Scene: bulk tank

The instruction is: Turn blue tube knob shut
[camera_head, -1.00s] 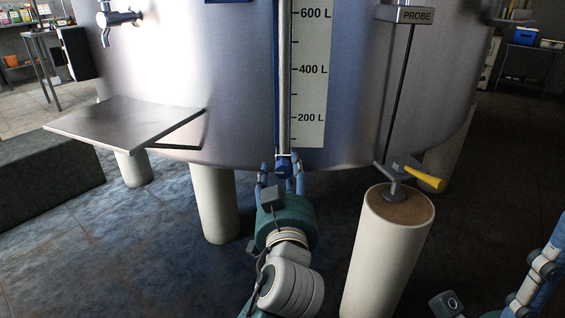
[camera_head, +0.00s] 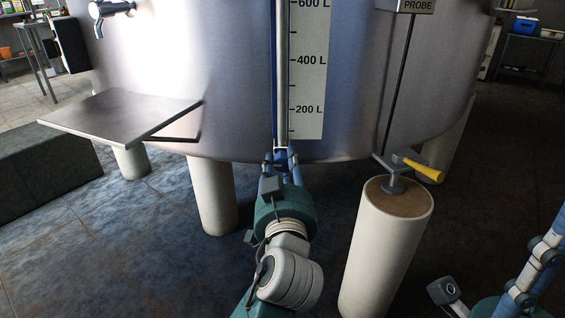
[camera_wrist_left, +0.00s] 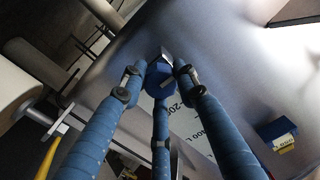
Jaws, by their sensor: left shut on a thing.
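The blue tube knob (camera_head: 281,157) sits at the foot of the clear level tube (camera_head: 281,80) on the front of the steel tank. In the left wrist view the knob (camera_wrist_left: 160,82) lies between the blue-wrapped fingers. My left gripper (camera_head: 279,163) is shut on the knob, and its fingers hide part of it in the head view. My right gripper (camera_head: 540,270) is only partly in view at the lower right, away from the tank; its opening cannot be made out.
A pale tank leg (camera_head: 213,195) stands left of my left arm. A pale post (camera_head: 386,250) with a yellow-handled valve (camera_head: 425,170) stands to the right. A steel shelf (camera_head: 120,118) juts from the tank at left. A tap (camera_head: 108,12) is above it.

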